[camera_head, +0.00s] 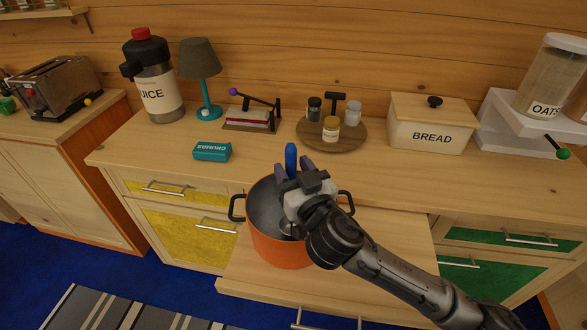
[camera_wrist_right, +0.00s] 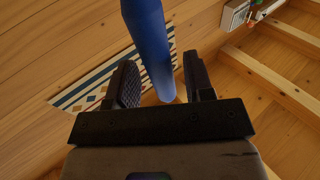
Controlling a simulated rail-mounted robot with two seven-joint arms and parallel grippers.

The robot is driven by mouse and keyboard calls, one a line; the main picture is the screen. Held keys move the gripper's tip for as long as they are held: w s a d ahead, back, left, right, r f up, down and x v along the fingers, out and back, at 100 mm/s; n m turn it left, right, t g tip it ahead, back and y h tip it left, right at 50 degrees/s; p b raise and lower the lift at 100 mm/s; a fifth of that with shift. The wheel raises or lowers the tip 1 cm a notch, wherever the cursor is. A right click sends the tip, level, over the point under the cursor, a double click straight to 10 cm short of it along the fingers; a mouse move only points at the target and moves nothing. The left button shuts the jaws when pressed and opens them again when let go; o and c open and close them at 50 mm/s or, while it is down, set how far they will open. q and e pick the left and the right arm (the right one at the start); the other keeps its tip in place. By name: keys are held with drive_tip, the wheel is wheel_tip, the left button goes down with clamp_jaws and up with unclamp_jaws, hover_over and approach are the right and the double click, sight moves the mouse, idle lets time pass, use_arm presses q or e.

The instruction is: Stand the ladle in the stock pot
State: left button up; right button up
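The orange stock pot (camera_head: 277,246) with black side handles stands on a pulled-out wooden board below the counter. The ladle's blue handle (camera_head: 291,159) points up above the pot, and it also shows in the wrist view (camera_wrist_right: 152,45). A rounded silver part, apparently the ladle's bowl (camera_head: 286,226), shows inside the pot; my gripper hides the middle of the ladle. My right gripper (camera_head: 299,172) is over the pot at the handle. In the wrist view its fingers (camera_wrist_right: 162,80) are spread, with the handle between them and gaps visible. My left gripper is out of view.
Behind the pot are a teal box (camera_head: 212,152), a round wooden tray (camera_head: 308,142) with several jars, a lamp (camera_head: 203,75), a juice dispenser (camera_head: 153,85) and a bread bin (camera_head: 432,128). The board (camera_head: 390,235) is bare right of the pot.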

sight(293, 155)
drive_tip(key=shift+o, duration=0.3)
drive_tip(key=shift+r, duration=0.5)
wheel_tip(293, 155, up, 3)
drive_tip(key=shift+f, duration=0.1)
drive_tip(key=s+d+r, duration=0.6)
drive_tip(key=d+r, duration=0.1)
drive_tip(key=d, duration=0.3)
drive_tip(key=shift+r, duration=0.1)
